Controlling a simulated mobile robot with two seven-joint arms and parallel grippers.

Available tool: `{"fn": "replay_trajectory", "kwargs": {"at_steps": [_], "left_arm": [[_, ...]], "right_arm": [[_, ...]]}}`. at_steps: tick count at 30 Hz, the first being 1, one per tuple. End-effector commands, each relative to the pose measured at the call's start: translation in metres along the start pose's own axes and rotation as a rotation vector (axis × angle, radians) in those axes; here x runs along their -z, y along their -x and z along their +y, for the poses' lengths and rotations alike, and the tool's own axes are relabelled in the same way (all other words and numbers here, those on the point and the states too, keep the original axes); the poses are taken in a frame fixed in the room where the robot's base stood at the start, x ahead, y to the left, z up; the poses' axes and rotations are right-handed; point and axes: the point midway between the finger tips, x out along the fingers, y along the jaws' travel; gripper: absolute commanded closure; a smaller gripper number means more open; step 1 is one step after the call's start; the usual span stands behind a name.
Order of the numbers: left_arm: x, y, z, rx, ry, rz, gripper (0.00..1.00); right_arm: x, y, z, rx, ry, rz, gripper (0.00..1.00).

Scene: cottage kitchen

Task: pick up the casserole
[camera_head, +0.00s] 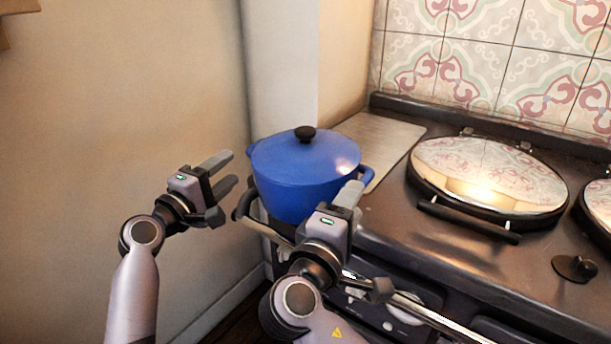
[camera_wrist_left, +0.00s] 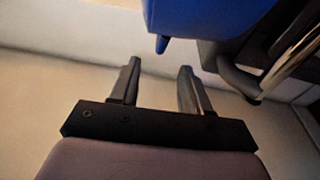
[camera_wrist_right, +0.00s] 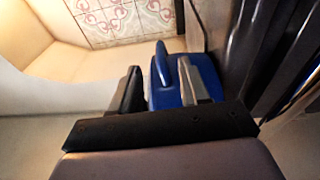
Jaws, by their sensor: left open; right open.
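The casserole (camera_head: 300,181) is a blue lidded pot with a black knob and side handles. It stands upright at the left end of the stove in the head view. My left gripper (camera_head: 226,173) is open and empty, just left of the pot and apart from it. In the left wrist view the casserole (camera_wrist_left: 205,18) shows beyond the fingers, upper right. My right gripper (camera_head: 345,200) is open in front of the pot's right side, near its right handle (camera_head: 367,175). In the right wrist view the casserole (camera_wrist_right: 165,95) and a handle (camera_wrist_right: 161,62) show between and beyond the fingers; contact is unclear.
The stove (camera_head: 450,245) has a front rail (camera_head: 425,312) below my right gripper and a domed shiny lid (camera_head: 488,180) to the right of the pot. A wall (camera_head: 100,120) and a white pillar (camera_head: 283,70) stand close on the left and behind.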

Motion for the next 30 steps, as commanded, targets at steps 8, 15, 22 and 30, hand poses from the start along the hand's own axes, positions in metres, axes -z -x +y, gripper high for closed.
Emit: {"fn": "replay_trajectory", "kwargs": {"at_steps": [8,15,22,30], "left_arm": [[0.000,-0.010,0.001,-0.002,0.000,0.000,0.53],[0.000,-0.040,0.001,0.000,0.002,-0.001,0.53],[0.000,-0.062,0.001,-0.001,0.001,-0.001,0.53],[0.000,-0.071,0.001,0.000,0.000,0.000,0.53]], "right_arm": [[0.000,-0.010,0.001,-0.002,0.001,-0.001,0.55],[0.000,-0.040,0.000,-0.002,0.002,-0.002,0.55],[0.000,-0.062,0.001,-0.002,0.000,-0.001,0.55],[0.000,-0.072,0.000,0.000,0.000,0.000,0.55]]}}
